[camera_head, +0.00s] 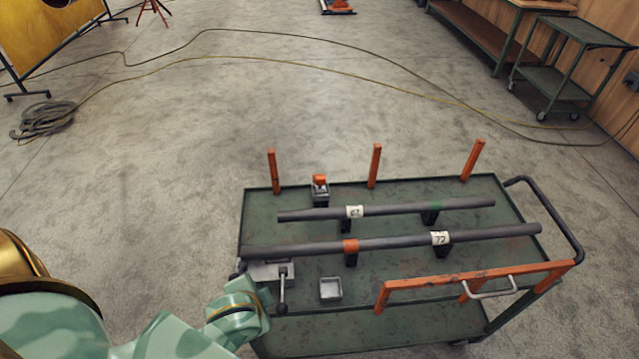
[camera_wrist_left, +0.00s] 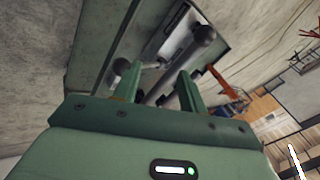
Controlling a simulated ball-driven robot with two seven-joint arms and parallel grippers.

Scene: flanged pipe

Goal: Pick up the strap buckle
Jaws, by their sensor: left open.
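I cannot tell for certain which thing is the strap buckle. A small grey block with an orange top (camera_head: 320,188) stands near the cart's back edge and may be it. A grey metal plate with a knobbed lever (camera_head: 281,288) sits at the cart's left end, under the end of the long pipe (camera_head: 390,243). My left gripper (camera_wrist_left: 153,76) is open, with nothing held between its fingers. Its hand is beside the cart's left end, close to the lever. The knobbed lever (camera_wrist_left: 196,44) shows just beyond the fingertips in the left wrist view. My right gripper is out of view.
The green cart (camera_head: 465,190) carries a shorter pipe (camera_head: 390,210) on supports and a small square tray (camera_head: 331,289). Orange posts (camera_head: 375,166) rise along its back edge. An orange rail (camera_head: 475,281) runs along the front right. The floor behind is mostly clear, with cables.

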